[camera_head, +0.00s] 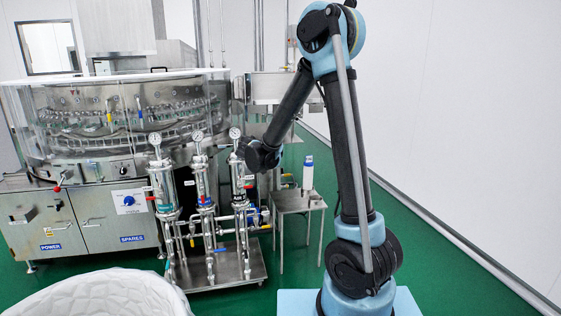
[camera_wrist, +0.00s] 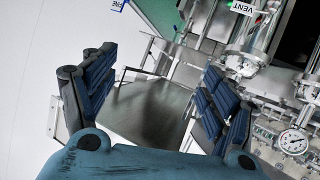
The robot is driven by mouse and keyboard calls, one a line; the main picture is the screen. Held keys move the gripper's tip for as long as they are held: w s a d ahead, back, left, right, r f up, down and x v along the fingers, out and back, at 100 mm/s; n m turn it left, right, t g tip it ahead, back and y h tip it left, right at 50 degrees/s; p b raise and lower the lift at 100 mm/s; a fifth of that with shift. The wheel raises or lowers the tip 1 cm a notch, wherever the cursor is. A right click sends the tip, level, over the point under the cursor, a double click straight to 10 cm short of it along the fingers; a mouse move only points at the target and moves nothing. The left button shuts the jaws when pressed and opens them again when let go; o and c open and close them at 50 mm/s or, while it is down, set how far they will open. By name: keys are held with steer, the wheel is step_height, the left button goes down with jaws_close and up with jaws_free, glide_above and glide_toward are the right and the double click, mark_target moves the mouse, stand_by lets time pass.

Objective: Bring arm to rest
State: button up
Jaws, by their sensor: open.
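My arm rises from its blue base on the right in the head view, bends at the top, and its forearm slopes down to the left. My gripper (camera_wrist: 157,82) is open in the wrist view, its two dark blue padded fingers spread wide with nothing between them. A bare steel tabletop (camera_wrist: 148,112) lies beyond the fingers, apart from them. In the head view the dark wrist end of my arm hangs by the filter housings, and the fingers cannot be made out there.
A rotary washer (camera_head: 120,120) stands at left. Filter housings with gauges (camera_head: 203,190) stand on a steel cart (camera_head: 215,272). A white bottle with a blue cap (camera_head: 308,174) is on a small steel table (camera_head: 290,203). A white-lined bin (camera_head: 100,295) is at front left. White wall right.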

steer(key=s+d+g, duration=0.6)
steer(key=s+d, duration=1.4)
steer(key=d, duration=0.3)
steer(key=s+d+f+g+y, duration=0.1)
steer(key=s+f, duration=0.3)
steer(key=s, duration=0.9)
steer(key=s+d+f+g+y, duration=0.1)
steer(key=s+f+g+y, duration=0.1)
steer(key=s, duration=1.1)
steer(key=shift+d+f+n+g, duration=0.3)
steer(key=shift+f+n+g, duration=0.1)
steer(key=shift+f+g, duration=0.55)
steer(key=shift+w, duration=0.15)
steer(key=shift+w+f, duration=0.2)
steer(key=shift+w, duration=0.2)
